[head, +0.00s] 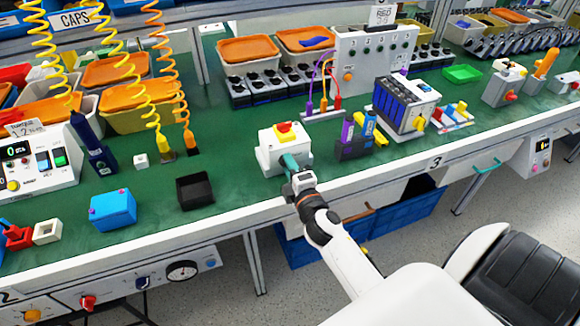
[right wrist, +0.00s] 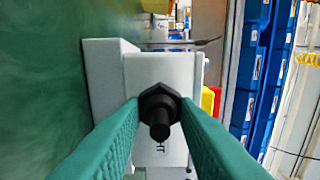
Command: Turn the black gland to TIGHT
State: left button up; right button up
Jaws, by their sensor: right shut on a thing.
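The white switch box (head: 270,152) stands near the front edge of the green bench, with a red and yellow knob (head: 284,128) on top. The black gland (right wrist: 159,108) sticks out of the box's side facing my wrist camera; it has a hex collar and a round stub. My right gripper (head: 291,164) is at the front of the box, its teal fingers shut on the gland from both sides. My left gripper is not in view.
A black open tray (head: 195,191) and a blue box (head: 112,209) stand to the left. Coiled hoses with tools hang at the left. A black chair (head: 515,280) is at the lower right.

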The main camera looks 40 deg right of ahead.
dwell(0.3)
jog(key=o, duration=1)
jog(key=shift+c, duration=0.2)
jog(key=shift+s, duration=0.1)
jog(key=b+v, duration=0.2)
jog(key=v, duration=1)
